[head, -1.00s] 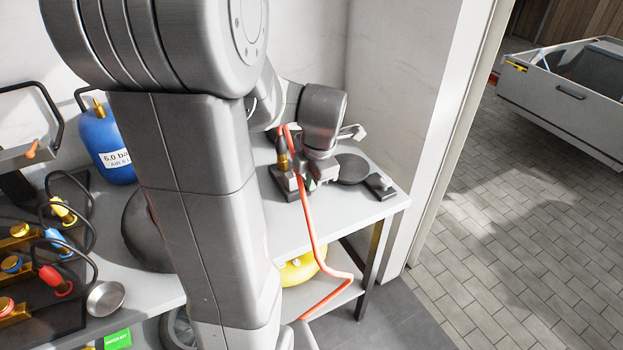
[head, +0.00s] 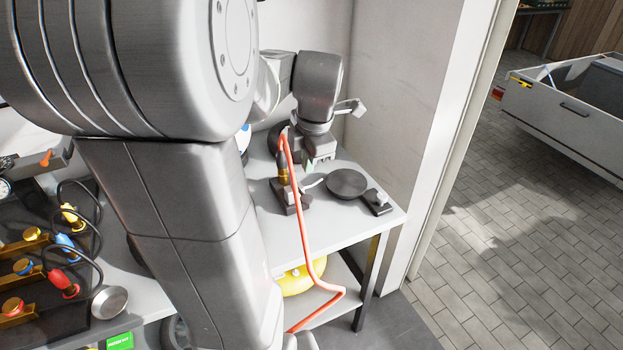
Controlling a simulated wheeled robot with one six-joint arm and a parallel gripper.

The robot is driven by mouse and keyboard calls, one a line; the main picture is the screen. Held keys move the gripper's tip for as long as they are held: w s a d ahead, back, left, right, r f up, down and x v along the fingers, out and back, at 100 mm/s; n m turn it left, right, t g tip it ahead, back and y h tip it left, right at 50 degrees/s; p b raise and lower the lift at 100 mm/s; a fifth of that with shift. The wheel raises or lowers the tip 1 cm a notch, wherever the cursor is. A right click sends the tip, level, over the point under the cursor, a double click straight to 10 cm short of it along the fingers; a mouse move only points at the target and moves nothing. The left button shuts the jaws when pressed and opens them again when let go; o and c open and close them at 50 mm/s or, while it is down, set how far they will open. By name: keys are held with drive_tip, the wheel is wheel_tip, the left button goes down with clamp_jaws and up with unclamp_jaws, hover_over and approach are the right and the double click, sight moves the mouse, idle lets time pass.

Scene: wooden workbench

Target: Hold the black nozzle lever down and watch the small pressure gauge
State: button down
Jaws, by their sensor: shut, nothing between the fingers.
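A dark nozzle (head: 283,168) with a brass collar stands in a dark block on the grey bench, with the orange hose (head: 303,225) running from its top down over the front edge. I cannot make out its black lever clearly. My gripper (head: 311,170) hangs just right of and behind the nozzle, above the bench. It looks shut and empty, apart from the nozzle as far as I can tell. A small white-faced round gauge (head: 5,187) shows cut off at the left edge. I cannot tell whether it is the task's gauge, and its reading is illegible.
A dark round disc (head: 347,184) and a small dark block (head: 378,201) lie right of the nozzle. Coloured fittings (head: 69,213) and a metal bowl (head: 110,301) are at left. My arm hides the bench's middle. A yellow object (head: 297,281) sits on the lower shelf.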

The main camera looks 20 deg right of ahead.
drive_tip(key=shift+v, duration=1.9)
drive_tip(key=shift+w, duration=0.2)
